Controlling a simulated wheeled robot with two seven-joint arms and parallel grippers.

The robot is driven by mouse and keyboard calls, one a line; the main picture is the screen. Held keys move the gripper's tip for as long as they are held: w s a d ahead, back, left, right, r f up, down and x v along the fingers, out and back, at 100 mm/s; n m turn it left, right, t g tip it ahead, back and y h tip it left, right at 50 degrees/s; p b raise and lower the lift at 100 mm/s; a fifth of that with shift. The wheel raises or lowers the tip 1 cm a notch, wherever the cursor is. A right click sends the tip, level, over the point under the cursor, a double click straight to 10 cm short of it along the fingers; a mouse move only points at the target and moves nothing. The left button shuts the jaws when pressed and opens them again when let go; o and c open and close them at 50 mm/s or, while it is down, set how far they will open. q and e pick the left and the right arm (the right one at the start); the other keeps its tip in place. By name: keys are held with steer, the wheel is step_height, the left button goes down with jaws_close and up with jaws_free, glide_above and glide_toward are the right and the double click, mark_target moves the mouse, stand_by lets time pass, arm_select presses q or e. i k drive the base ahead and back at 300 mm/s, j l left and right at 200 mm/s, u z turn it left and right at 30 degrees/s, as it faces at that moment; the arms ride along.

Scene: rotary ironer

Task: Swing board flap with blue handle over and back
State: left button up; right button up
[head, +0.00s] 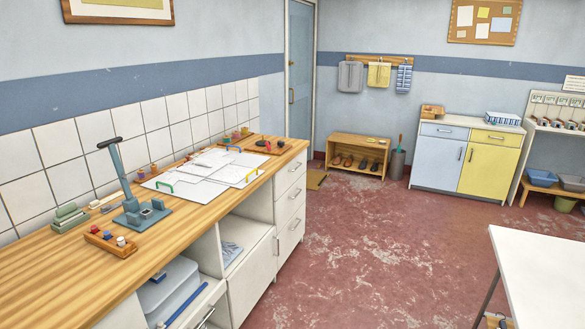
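A white folding board (200,178) lies flat on the wooden counter, with several panels marked by thin lines. A small blue handle (230,148) stands at its far edge, on the flap there. Neither of my grippers is in view.
A blue-grey press with a tall lever (128,190) stands left of the board. A tray of small knobs (111,242) sits in front of it. Small coloured items line the tiled wall. A white table (545,270) is at right; the red floor between is open.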

mark_target(244, 160)
steer(key=i+l+z, duration=0.15)
steer(key=i+z, duration=0.15)
steer(key=i, duration=0.55)
steer(key=i+z, duration=0.3)
steer(key=i, duration=0.55)
steer(key=i+u, duration=0.3)
steer(key=i, duration=0.55)
steer(key=i+l+u, duration=0.25)
steer(key=i, duration=0.6)
steer(key=i+j, duration=0.05)
steer(key=j, duration=0.05)
